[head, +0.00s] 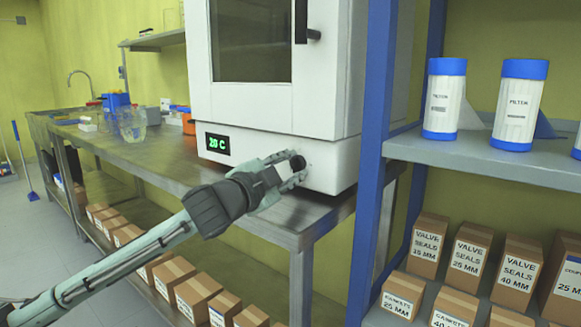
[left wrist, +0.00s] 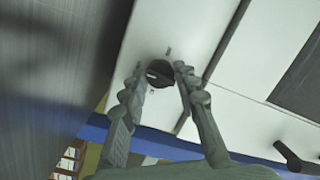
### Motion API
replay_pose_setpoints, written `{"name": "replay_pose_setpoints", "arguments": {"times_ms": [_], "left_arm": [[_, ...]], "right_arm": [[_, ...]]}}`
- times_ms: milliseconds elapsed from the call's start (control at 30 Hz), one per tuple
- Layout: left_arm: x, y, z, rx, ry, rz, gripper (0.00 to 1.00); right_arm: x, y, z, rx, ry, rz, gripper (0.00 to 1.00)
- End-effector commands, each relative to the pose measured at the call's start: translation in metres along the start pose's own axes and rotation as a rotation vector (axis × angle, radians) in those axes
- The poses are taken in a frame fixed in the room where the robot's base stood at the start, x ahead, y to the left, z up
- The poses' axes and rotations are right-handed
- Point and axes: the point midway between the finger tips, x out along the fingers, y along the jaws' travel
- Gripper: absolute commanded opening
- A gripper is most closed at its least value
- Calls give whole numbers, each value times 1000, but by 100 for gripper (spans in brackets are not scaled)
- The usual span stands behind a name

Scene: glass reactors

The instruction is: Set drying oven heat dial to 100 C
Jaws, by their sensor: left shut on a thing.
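The white drying oven (head: 268,108) stands on a metal bench at the centre of the head view. The black heat dial (head: 298,162) is at the right of the oven's lower front panel, partly hidden by my left gripper (head: 290,171). In the left wrist view the dial (left wrist: 158,73) sits between the two fingertips of my left gripper, which is shut on it. My right gripper is not in view.
A blue shelf post (head: 369,150) rises just right of the oven. The shelf holds filter canisters (head: 445,98) above and cardboard boxes (head: 468,253) below. Glassware (head: 131,125) and a sink stand on the bench (head: 170,162) at left. More boxes sit under it.

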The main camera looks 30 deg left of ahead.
Motion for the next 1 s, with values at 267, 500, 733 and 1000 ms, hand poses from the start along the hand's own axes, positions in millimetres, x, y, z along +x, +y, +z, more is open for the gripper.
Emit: {"name": "replay_pose_setpoints", "arguments": {"times_ms": [267,500,733,1000], "left_arm": [[0,0,-1,5,3,-1,1],[0,0,-1,4,3,-1,44],[0,0,0,3,1,0,50],[-11,1,0,3,0,2,50]], "right_arm": [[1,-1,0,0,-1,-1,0],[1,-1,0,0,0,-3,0],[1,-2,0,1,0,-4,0],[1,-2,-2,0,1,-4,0]]}}
